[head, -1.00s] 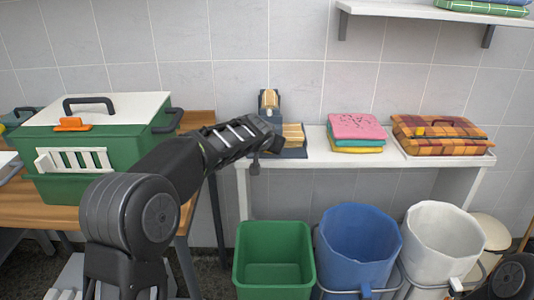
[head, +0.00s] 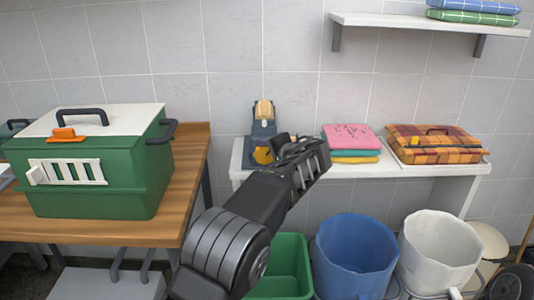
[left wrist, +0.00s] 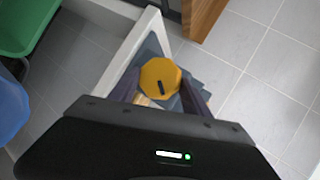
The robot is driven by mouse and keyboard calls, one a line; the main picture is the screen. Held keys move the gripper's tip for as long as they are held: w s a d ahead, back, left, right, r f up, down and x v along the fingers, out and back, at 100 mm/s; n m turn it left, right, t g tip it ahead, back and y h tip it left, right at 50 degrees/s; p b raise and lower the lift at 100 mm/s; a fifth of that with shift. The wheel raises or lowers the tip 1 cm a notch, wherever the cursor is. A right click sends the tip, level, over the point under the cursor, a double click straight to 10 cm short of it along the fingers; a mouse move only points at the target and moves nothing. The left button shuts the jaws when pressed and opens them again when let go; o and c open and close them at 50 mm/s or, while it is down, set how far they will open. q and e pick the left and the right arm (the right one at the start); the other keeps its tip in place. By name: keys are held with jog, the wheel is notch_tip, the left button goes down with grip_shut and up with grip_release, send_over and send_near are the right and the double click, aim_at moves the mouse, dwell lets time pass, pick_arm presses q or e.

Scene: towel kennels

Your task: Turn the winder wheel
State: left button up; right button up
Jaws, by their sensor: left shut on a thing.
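The winder (head: 263,128) is a blue-grey stand with a tan roll on top, at the left end of the white table. Its yellow winder wheel (head: 262,155) shows low on its front. My left gripper (head: 279,150) reaches it from the right and front. In the left wrist view the yellow, many-sided wheel (left wrist: 160,76) with a dark bar on its face lies between my two fingers (left wrist: 160,90). The gripper is shut on the wheel; the exact contact is partly hidden by the hand. My right gripper is not in view.
The white table (head: 400,172) also holds folded towels (head: 350,137) and an orange plaid bundle (head: 437,143). Green (head: 290,262), blue (head: 355,255) and white (head: 440,250) bins stand below. A green kennel (head: 95,165) sits on the wooden table at left.

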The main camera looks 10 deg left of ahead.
pick_arm(q)
jog(key=m+y, duration=0.3)
jog(key=shift+d+f+t+y, duration=0.2)
jog(key=shift+f+t+y, duration=0.05)
jog(key=shift+t+y, duration=0.05)
jog(key=shift+m, duration=0.3)
jog(key=o, duration=1.4)
jog(key=shift+w, duration=0.1)
jog(key=v, duration=0.7)
jog(key=shift+s+d, duration=0.25)
jog(key=shift+d, duration=0.05)
